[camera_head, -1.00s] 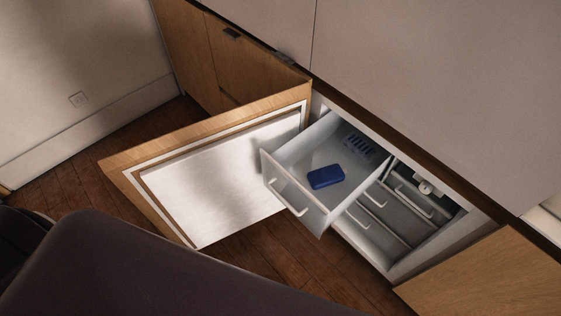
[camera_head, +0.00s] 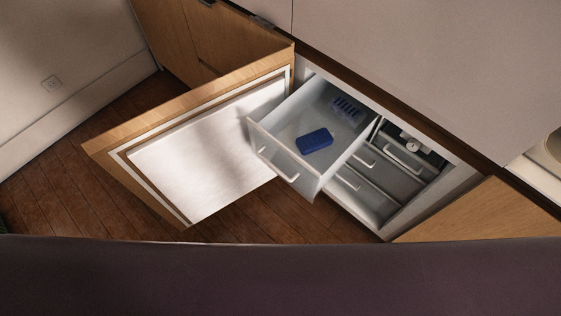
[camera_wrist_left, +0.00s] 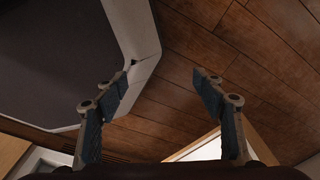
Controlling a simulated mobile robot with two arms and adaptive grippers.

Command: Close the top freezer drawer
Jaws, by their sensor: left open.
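The top freezer drawer (camera_head: 285,150) is pulled out of the freezer in the head view, with a pale handle (camera_head: 279,166) on its front. A blue box (camera_head: 314,141) and a blue slotted item (camera_head: 347,109) lie inside it. The freezer door (camera_head: 205,150), wood outside and white inside, stands wide open to the left of the drawer. My left gripper (camera_wrist_left: 166,75) shows in the left wrist view with its fingers apart and nothing between them. Neither gripper shows in the head view. My right gripper is in no frame.
Inner freezer compartments with handles (camera_head: 404,158) show to the right of the open drawer. Wood floor (camera_head: 60,195) is clear left of the door. A wooden cabinet front (camera_head: 470,215) lies right of the freezer.

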